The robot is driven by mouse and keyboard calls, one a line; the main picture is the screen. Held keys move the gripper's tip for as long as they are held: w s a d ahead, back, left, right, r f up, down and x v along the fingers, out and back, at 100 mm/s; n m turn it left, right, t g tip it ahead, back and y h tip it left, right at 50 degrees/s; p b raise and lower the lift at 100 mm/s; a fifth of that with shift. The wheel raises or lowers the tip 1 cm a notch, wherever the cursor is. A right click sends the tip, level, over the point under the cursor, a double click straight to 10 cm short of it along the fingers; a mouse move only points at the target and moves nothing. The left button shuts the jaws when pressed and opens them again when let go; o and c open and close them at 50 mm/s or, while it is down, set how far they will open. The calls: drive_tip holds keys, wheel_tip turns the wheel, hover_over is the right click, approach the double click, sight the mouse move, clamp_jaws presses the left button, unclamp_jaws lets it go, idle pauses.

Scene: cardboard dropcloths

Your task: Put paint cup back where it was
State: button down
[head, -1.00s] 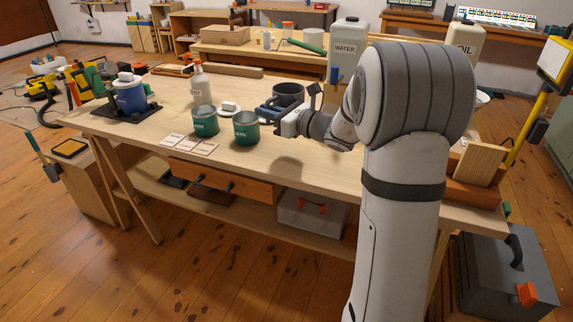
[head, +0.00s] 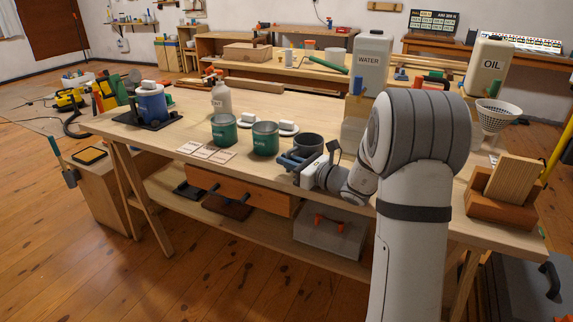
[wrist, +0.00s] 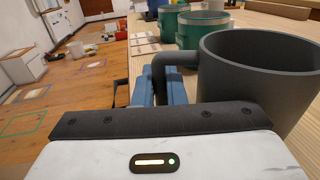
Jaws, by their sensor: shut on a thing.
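The paint cup appears to be the dark grey cup (head: 311,141), near the front right of two green cups (head: 224,134) (head: 266,142) on the workbench (head: 160,145). My gripper (head: 289,159) is shut on its handle. In the wrist view the blue fingers (wrist: 163,86) close around the handle at the left of the grey cup (wrist: 250,72). The cup is upright, and its base is hidden, so I cannot tell whether it touches the bench. A white dish (head: 288,128) lies just behind and left of it.
Pale cards (head: 207,151) lie left of the cups. A grey bottle (head: 221,97) and blue container (head: 150,104) stand farther left. A white water container (head: 371,62) is behind. Wooden blocks (head: 505,185) are at the right end. The bench front by the gripper is bare.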

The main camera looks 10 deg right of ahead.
drive_tip(key=shift+r, duration=0.1)
drive_tip(key=c, duration=1.9)
unclamp_jaws()
drive_tip(key=o, duration=0.4)
